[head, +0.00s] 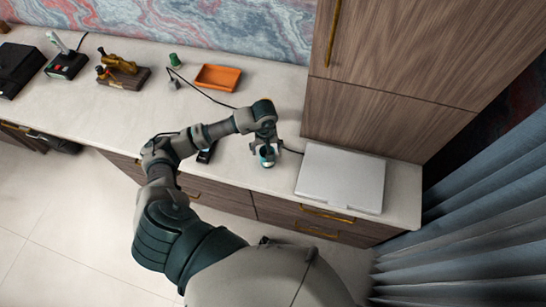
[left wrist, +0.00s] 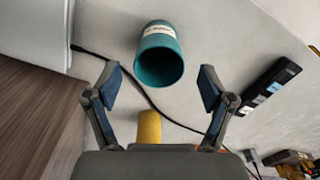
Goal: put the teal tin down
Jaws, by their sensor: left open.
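The teal tin (head: 267,157) is below my left gripper (head: 265,143), near the front edge of the desk, left of the silver laptop. In the left wrist view the teal tin (left wrist: 160,62) stands on the grey desktop with its open mouth toward the camera and a pale label band on its side. My left gripper (left wrist: 155,88) is open there, with its two dark fingers spread wide and a gap between each and the tin. In the head view the fingers partly hide the tin. My right gripper is not in view.
The closed silver laptop (head: 341,178) lies right of the tin, below a wooden cabinet (head: 385,125). A black device (left wrist: 270,86) lies on the other side, near the desk edge. A yellow cylinder (left wrist: 149,128) and a dark cable are near the gripper. An orange tray (head: 217,78) is farther back.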

